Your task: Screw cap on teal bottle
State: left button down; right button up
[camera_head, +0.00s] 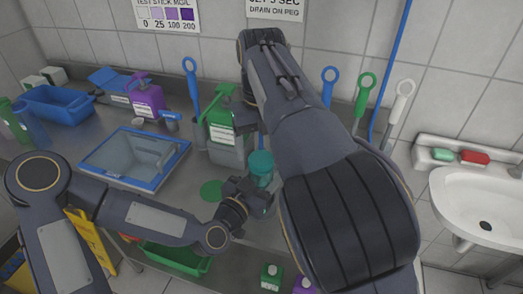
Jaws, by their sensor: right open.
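The teal bottle (262,180) stands upright on the steel counter, right of the green-labelled jug. Its top looks like a teal cap (261,160), but I cannot tell whether it is seated or threaded. My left gripper (256,198) is low at the bottle's side, its fingers against or around the body; their closing is hidden. My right arm reaches up across the middle, and my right gripper (247,118) points down above the teal bottle, open, partly hidden by its own arm and apart from the cap as far as I can see.
A green-labelled jug (224,140) stands close left of the bottle. A flat green disc (211,190) lies on the counter (182,190). A blue-rimmed basin (88,172), a purple bottle (148,98) and a blue tray (30,98) are at left. Brushes hang behind; a white sink (450,190) is right.

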jog(key=shift+r, duration=1)
jog(key=shift+c, duration=0.3)
